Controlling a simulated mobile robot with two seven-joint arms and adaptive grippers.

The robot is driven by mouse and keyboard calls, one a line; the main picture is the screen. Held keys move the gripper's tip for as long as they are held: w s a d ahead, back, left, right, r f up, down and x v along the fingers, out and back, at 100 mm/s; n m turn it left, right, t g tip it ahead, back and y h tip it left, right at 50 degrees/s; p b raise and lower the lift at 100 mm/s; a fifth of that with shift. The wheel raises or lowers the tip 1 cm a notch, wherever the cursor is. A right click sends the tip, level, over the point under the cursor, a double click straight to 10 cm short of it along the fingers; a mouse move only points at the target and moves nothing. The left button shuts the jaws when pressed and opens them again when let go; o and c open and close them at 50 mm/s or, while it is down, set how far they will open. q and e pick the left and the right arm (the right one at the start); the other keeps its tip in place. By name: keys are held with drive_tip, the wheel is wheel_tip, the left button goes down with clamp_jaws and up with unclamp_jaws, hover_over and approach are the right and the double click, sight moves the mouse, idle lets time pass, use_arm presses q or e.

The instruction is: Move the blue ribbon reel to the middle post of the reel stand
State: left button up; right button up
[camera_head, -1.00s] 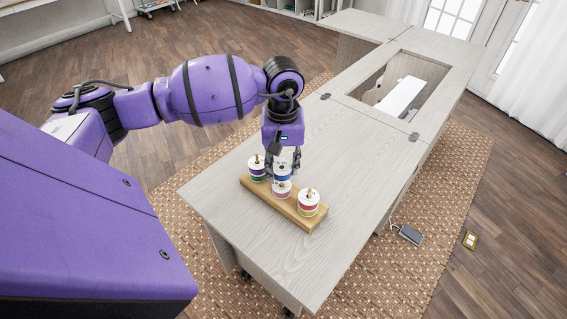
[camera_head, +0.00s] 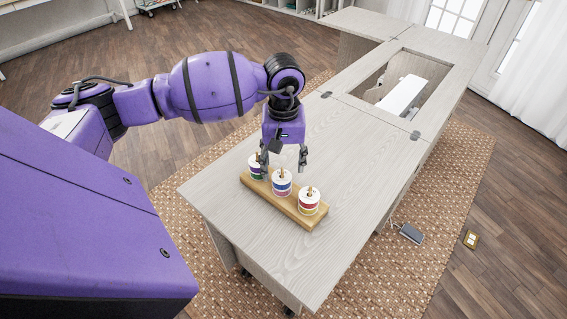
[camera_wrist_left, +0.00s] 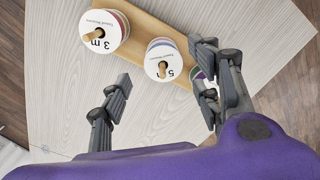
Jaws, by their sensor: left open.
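The wooden reel stand (camera_head: 262,190) lies on the tabletop with three posts. The blue ribbon reel (camera_head: 282,184) sits on the middle post, with a pinkish band showing below it. It also shows in the wrist view as a white disc (camera_wrist_left: 177,62) with a blue rim and the post tip through its hole. My left gripper (camera_head: 284,160) is open and empty, its fingers spread just above the middle post and apart from the reel. A purple-and-green reel (camera_head: 255,171) is on the left post, partly behind a finger. My right gripper is not in view.
A red-and-yellow banded reel (camera_head: 308,206) is on the right post. The pale wooden table (camera_head: 350,180) is clear around the stand. A recessed opening with a white machine (camera_head: 402,97) lies farther back on the table.

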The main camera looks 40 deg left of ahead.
use_arm(q)
wheel_tip(320, 180, up, 12)
drive_tip(key=shift+f, duration=0.15)
drive_tip(key=shift+f, duration=0.1)
idle(0.6)
